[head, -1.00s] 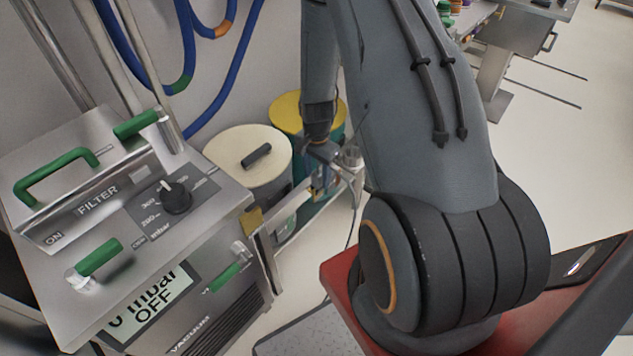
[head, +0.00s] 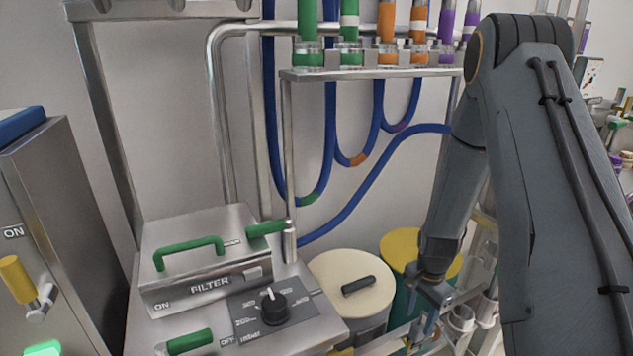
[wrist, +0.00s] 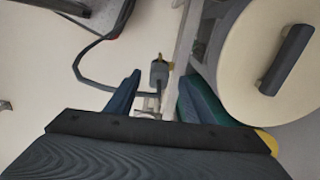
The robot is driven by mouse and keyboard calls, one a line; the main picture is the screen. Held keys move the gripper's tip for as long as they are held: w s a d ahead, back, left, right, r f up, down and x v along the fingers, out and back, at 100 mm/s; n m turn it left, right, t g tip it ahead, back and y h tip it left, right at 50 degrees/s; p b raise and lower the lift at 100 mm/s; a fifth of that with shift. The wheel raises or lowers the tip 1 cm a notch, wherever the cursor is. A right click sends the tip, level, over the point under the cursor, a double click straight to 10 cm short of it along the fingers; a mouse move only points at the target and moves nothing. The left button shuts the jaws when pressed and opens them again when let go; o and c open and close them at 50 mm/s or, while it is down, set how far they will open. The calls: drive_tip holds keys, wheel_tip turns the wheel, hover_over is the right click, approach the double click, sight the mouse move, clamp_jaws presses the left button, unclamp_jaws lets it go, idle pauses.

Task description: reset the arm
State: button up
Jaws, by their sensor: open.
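My gripper (head: 432,302) hangs at the end of my arm, in front of the bin with the yellow lid (head: 402,243) in the head view. Its fingers (wrist: 160,95) are spread apart in the wrist view, with nothing held between them. The bin with the cream lid (head: 352,277) and black handle stands just left of it. That cream lid (wrist: 262,45) also shows at the right of the wrist view, beside the right finger. The lower part of the bins is partly hidden.
A metal filter and vacuum unit (head: 200,255) with green handles stands left of the bins. Blue hoses (head: 350,214) hang from a rack (head: 380,73) on the wall behind. In the wrist view, a dark cable (wrist: 82,65) crosses the pale floor (wrist: 40,80).

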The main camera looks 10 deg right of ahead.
drive_tip(key=s+a+r+n, duration=0.6)
drive_tip(key=s+a+r, duration=0.1)
drive_tip(key=r, duration=0.4)
drive_tip(key=s+a+r+n, duration=0.7)
drive_tip(key=s+r, duration=0.1)
drive_tip(key=r, duration=0.3)
drive_tip(key=shift+a+r+n+t, duration=0.15)
drive_tip(key=shift+n+t, duration=0.15)
